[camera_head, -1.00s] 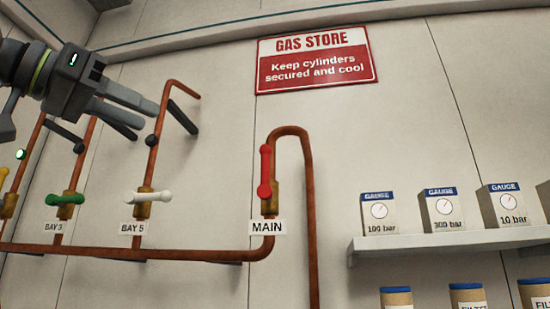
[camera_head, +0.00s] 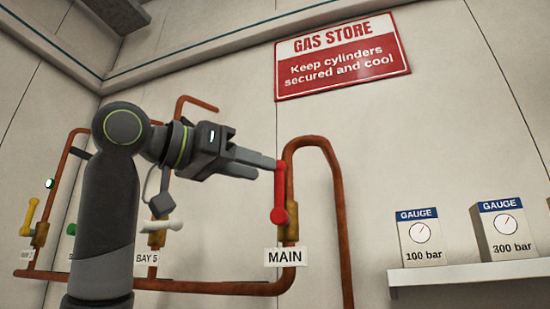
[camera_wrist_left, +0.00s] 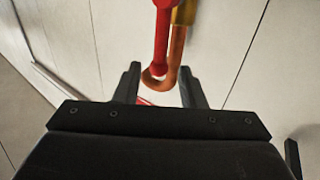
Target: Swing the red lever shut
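The red lever (camera_head: 279,192) stands upright along the brass valve (camera_head: 292,222) on the copper pipe, above the MAIN label (camera_head: 285,257). Its round pivot is at the lower end. My left gripper (camera_head: 268,166) reaches in from the left, with its fingertips at the lever's upper end. In the left wrist view the gripper (camera_wrist_left: 160,82) has its fingers apart, and the red lever (camera_wrist_left: 162,35) shows between and beyond the tips. I cannot tell whether a finger touches it. My right gripper is not in view.
A shelf (camera_head: 470,274) with gauge boxes (camera_head: 420,238) is at the right. A gas store sign (camera_head: 342,56) hangs above.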

